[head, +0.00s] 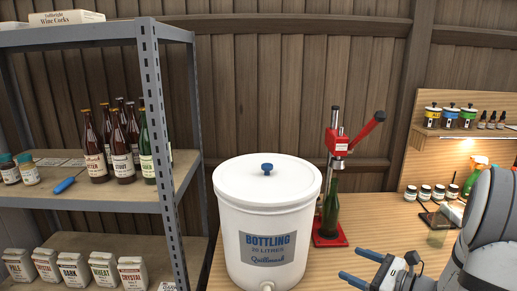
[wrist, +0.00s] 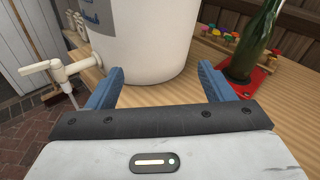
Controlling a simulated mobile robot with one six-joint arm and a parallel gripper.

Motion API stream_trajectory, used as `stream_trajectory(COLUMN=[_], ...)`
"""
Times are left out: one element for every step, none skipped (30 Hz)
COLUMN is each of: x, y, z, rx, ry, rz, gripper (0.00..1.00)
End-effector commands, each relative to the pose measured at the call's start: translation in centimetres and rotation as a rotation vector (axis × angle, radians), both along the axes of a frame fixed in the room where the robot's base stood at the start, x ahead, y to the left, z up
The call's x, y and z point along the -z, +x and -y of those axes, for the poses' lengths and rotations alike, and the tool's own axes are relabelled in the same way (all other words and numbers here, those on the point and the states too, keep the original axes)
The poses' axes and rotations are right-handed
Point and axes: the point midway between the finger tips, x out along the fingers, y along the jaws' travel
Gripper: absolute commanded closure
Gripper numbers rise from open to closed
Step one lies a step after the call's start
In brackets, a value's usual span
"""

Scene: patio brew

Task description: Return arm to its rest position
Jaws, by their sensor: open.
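My gripper (head: 357,267) is at the lower right of the head view, over the wooden table, with its blue fingers apart and nothing between them. It also shows in the wrist view (wrist: 160,72), where the fingers point toward the white bottling bucket (wrist: 150,40). In the head view the bucket (head: 267,215) stands in the middle with its lid on and a blue knob on top. My arm comes in from the right edge; much of it is out of frame.
A red bottle capper (head: 336,150) with a green bottle (head: 330,208) stands right of the bucket. A metal shelf (head: 160,120) with bottles and bags is at left. The bucket's tap (wrist: 60,68) sticks out at left in the wrist view. Jars (head: 425,192) stand at the right back.

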Motion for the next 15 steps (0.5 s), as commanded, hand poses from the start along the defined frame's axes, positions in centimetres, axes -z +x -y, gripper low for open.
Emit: stream_trajectory(x=[-0.5, -0.6, -0.8, -1.0, -1.1, -1.4, -1.5, -1.6, -1.8, -1.9, -2.0, -2.0, -2.1, -2.1, -2.1], y=[-0.5, -0.8, -1.3, -1.7, -2.2, -3.0, -3.6, -4.3, -5.4, -6.3, -7.4, -8.8, -9.9, -11.0, -12.4], z=[-1.4, -2.2, -3.2, -4.0, -4.9, -6.1, -6.9, -7.9, -9.1, -10.1, -11.0, -12.1, -12.7, -13.2, -13.7], rx=[-0.049, -0.082, -0.127, -0.162, -0.200, -0.255, -0.298, -0.346, -0.415, -0.474, -0.535, -0.622, -0.686, -0.748, -0.831], ry=[-0.038, -0.064, -0.099, -0.128, -0.162, -0.206, -0.245, -0.286, -0.350, -0.405, -0.464, -0.549, -0.616, -0.682, -0.772], rz=[0.003, 0.004, 0.007, 0.009, 0.013, 0.019, 0.023, 0.029, 0.041, 0.053, 0.066, 0.088, 0.106, 0.126, 0.156], gripper=[0.25, 0.25, 0.25, 0.25, 0.25, 0.25, 0.25, 0.25, 0.25, 0.25, 0.25, 0.25, 0.25, 0.25, 0.25])
